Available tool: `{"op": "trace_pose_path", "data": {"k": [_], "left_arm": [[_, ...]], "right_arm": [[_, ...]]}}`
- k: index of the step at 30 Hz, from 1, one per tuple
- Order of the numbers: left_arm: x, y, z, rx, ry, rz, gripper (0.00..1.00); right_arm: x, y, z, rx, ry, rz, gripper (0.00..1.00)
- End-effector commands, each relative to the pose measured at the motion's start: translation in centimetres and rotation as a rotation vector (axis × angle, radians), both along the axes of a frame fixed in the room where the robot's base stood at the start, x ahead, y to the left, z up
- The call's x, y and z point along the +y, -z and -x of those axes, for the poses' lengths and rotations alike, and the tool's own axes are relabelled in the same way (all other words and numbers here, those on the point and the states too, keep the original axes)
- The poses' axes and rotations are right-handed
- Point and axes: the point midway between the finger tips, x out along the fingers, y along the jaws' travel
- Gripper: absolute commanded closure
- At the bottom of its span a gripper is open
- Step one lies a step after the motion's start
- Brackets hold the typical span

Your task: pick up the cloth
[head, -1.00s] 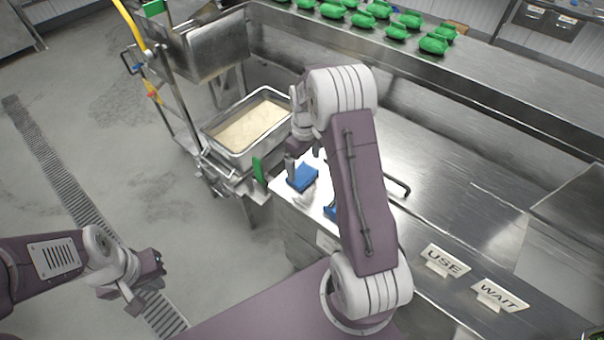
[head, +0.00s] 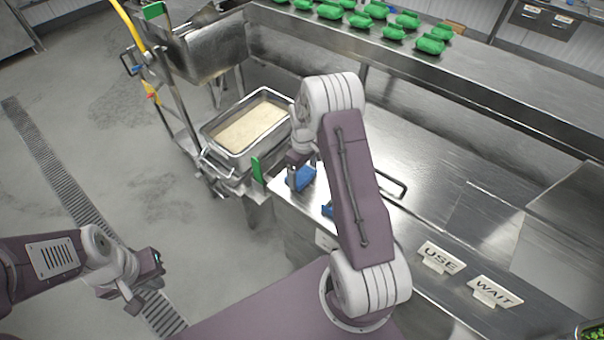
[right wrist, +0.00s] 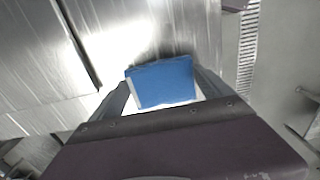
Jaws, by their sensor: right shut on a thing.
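A blue cloth (head: 300,179) lies near the left corner of the steel worktop, and it also shows in the right wrist view (right wrist: 163,84). My right gripper (head: 298,170) is over this cloth, pointing down. In the right wrist view the blue cloth sits between the two fingers of my right gripper (right wrist: 163,92), which are shut on it. A second blue piece (head: 327,211) shows on the worktop, mostly hidden behind my right arm. My left gripper (head: 148,283) hangs over the floor at lower left, away from the worktop; its finger gap is unclear.
A steel pan of rice (head: 213,131) stands on a cart left of the worktop (head: 440,190). A green handle (head: 257,170) sticks up beside the cloth. USE (head: 440,257) and WAIT (head: 489,291) signs stand at the front. Several green bundles (head: 430,45) lie on the back shelf.

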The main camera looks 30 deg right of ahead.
Motion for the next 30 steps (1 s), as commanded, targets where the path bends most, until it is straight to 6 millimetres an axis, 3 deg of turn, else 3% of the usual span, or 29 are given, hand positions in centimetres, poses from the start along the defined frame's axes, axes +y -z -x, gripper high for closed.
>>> {"op": "trace_pose_path", "data": {"k": [5,10,22,30], "left_arm": [[0.0,0.3,0.0,0.000,0.000,0.000,1.00],[0.0,0.9,0.0,0.000,0.000,0.000,1.00],[0.0,2.2,0.0,0.000,0.000,0.000,1.00],[0.0,2.3,0.0,0.000,0.000,0.000,1.00]], "right_arm": [[0.0,-1.3,-0.1,-0.004,0.000,0.001,0.49],[-0.2,-4.3,0.0,-0.005,0.001,0.001,0.49],[-5.9,-9.5,7.2,-0.003,0.005,0.002,0.49],[-7.3,-10.9,9.1,0.000,0.001,0.000,0.49]]}}
